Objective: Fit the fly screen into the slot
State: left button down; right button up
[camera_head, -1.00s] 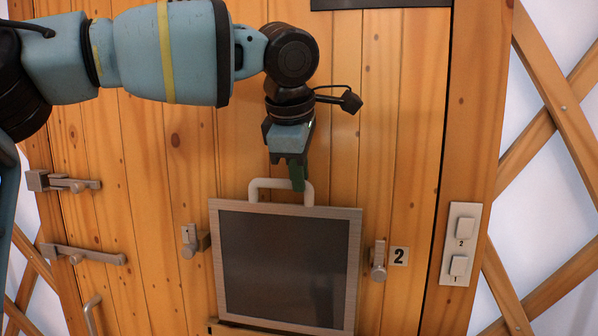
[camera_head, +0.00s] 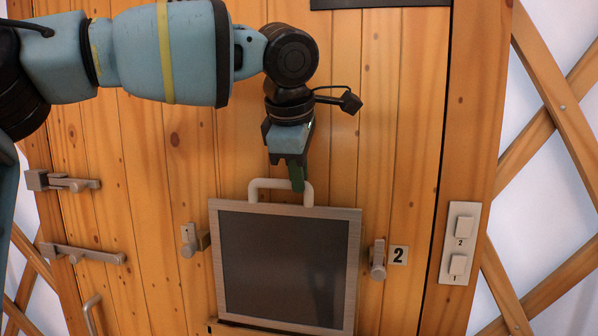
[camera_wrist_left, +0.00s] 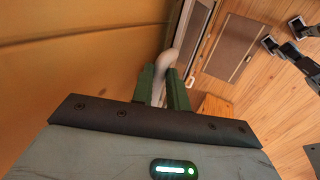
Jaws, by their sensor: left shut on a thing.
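The fly screen (camera_head: 285,265) is a dark mesh panel in a light wooden frame with a white handle on top. It stands upright against the plank door. Its lower edge is at a wooden ledge (camera_head: 270,327); I cannot tell whether it sits in a slot there. My left gripper (camera_head: 298,180) comes down from above and is shut on the white handle. In the left wrist view the green fingers (camera_wrist_left: 165,88) close around the handle (camera_wrist_left: 169,62), with the screen's frame (camera_wrist_left: 196,35) beyond.
Turn latches flank the screen at left (camera_head: 192,240) and right (camera_head: 378,260), the right one beside a plate marked 2 (camera_head: 398,256). Two bolts (camera_head: 65,183) (camera_head: 85,255) are on the door's left. A switch panel (camera_head: 460,243) is on the right post.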

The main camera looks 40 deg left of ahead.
aim_at(300, 207)
pick_arm(q)
jog(key=shift+f, duration=0.3)
pick_arm(e)
jog(key=shift+s+a+f, duration=0.1)
jog(key=shift+a, duration=0.05)
pick_arm(q)
jog(key=shift+f, duration=0.65)
pick_arm(e)
jog(key=shift+s+f, duration=0.25)
jog(key=shift+f, duration=0.1)
pick_arm(q)
jog(key=shift+f+b, duration=0.35)
pick_arm(e)
jog(key=shift+s+f, duration=0.1)
pick_arm(q)
jog(key=shift+f, duration=0.45)
pick_arm(e)
jog(key=shift+s+f, duration=0.2)
jog(key=shift+f, duration=0.05)
pick_arm(q)
jog(key=shift+f+b, duration=0.35)
jog(key=shift+f, duration=0.35)
dwell(0.5)
jog(key=c, duration=1.1)
grip_release()
jog(key=o, duration=0.4)
jog(key=shift+s, duration=0.15)
jog(key=shift+r, duration=0.15)
jog(key=shift+r, duration=0.1)
jog(key=shift+c, duration=0.6)
